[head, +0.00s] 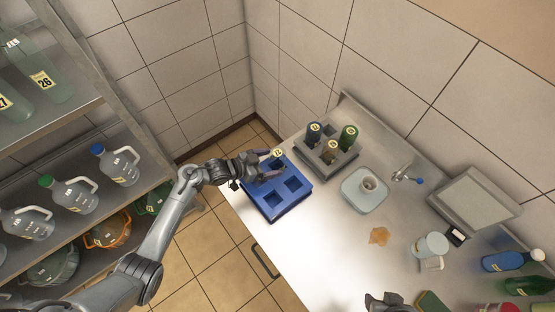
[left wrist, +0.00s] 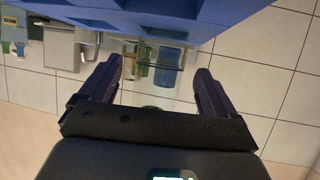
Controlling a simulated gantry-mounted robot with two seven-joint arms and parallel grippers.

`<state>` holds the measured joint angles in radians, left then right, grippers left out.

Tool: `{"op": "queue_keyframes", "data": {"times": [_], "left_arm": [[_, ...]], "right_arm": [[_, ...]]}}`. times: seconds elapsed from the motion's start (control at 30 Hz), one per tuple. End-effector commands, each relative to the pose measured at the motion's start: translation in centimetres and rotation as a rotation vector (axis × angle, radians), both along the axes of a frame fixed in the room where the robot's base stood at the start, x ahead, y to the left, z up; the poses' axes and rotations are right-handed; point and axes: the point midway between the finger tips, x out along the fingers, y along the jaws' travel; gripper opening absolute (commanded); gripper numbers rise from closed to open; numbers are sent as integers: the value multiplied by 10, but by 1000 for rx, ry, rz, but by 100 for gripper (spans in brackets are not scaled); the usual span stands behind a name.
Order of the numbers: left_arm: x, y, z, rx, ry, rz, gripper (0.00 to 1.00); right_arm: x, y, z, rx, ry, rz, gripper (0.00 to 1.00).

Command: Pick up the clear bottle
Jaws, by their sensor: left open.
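A bottle top with a yellow label (head: 277,153) shows at the back of the blue crate (head: 269,208); its body is mostly hidden by my gripper and the crate, and I cannot tell how clear it is. My left gripper (head: 274,164) is over the crate's back part, right at this bottle. In the left wrist view the two fingers (left wrist: 158,78) are wide apart, with the blue crate (left wrist: 190,12) above them in the picture. I cannot tell whether they touch the bottle. A dark grey part, seemingly my right gripper (head: 388,302), shows at the bottom edge; its jaws are unclear.
A grey crate (head: 340,160) with several coloured bottles stands just beyond. A pale container (head: 365,188), an orange patch (head: 378,236) and a white jar (head: 432,245) are on the metal counter. Shelves at left hold clear jugs (head: 72,195) and numbered bottles (head: 45,80). The counter's front middle is clear.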

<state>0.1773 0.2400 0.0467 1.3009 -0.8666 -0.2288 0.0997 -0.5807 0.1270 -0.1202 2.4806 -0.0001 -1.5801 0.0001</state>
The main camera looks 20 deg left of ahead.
Motion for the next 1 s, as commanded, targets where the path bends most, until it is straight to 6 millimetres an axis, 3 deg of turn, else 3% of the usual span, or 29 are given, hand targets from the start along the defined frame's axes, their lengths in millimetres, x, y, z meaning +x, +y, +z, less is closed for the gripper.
{"op": "queue_keyframes", "data": {"times": [0.2,0.47,0.9,1.0], "left_arm": [[14,-12,-9,0,0,1,90],[15,-13,-10,2,0,0,90],[15,-13,-10,2,0,0,27],[15,-13,-9,1,-1,1,26]], "right_arm": [[0,0,0,-1,-1,0,43],[0,1,0,3,-1,-3,43],[1,2,0,11,0,-7,43],[1,2,0,10,-1,-7,43]]}}
